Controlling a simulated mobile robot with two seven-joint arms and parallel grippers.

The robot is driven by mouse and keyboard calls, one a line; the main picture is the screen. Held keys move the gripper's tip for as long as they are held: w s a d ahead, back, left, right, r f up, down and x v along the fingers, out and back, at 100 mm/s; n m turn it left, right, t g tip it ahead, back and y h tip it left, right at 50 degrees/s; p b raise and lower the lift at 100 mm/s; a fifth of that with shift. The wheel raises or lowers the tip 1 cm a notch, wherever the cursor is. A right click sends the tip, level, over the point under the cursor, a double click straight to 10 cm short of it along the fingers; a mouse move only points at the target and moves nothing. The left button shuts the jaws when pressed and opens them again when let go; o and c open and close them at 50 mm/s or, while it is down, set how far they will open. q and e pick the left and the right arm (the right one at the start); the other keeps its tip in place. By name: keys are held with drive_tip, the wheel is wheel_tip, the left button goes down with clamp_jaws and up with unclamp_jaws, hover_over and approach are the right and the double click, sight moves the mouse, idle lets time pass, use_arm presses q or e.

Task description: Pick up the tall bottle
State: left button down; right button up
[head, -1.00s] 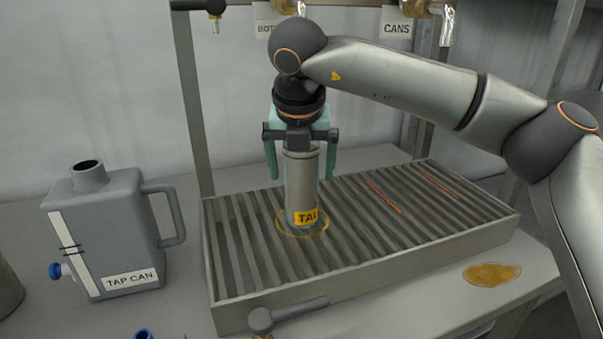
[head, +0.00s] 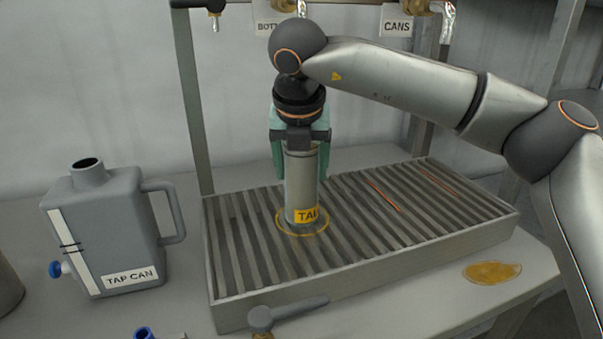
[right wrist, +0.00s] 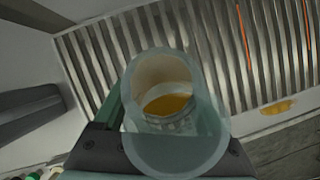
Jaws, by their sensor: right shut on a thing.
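The tall bottle (head: 301,190) is a grey cylinder with a yellow label partly reading "TAL". It stands upright on the slatted drip tray (head: 365,285), inside a yellow ring marking. My right gripper (head: 301,165) comes down from above, and its green fingers are shut on the bottle's upper part, one on each side. In the right wrist view the bottle's open mouth (right wrist: 165,80) shows amber liquid inside. The bottle's base appears to rest on the slats. My left gripper is not in view.
A grey tap can (head: 105,225) with a handle and blue tap stands left of the tray. A grey lever (head: 290,313) is at the tray's front edge. An amber puddle (head: 492,272) lies at the right. Taps and signs hang above.

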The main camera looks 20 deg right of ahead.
clamp_jaws()
drive_tip(key=shift+r, duration=0.1)
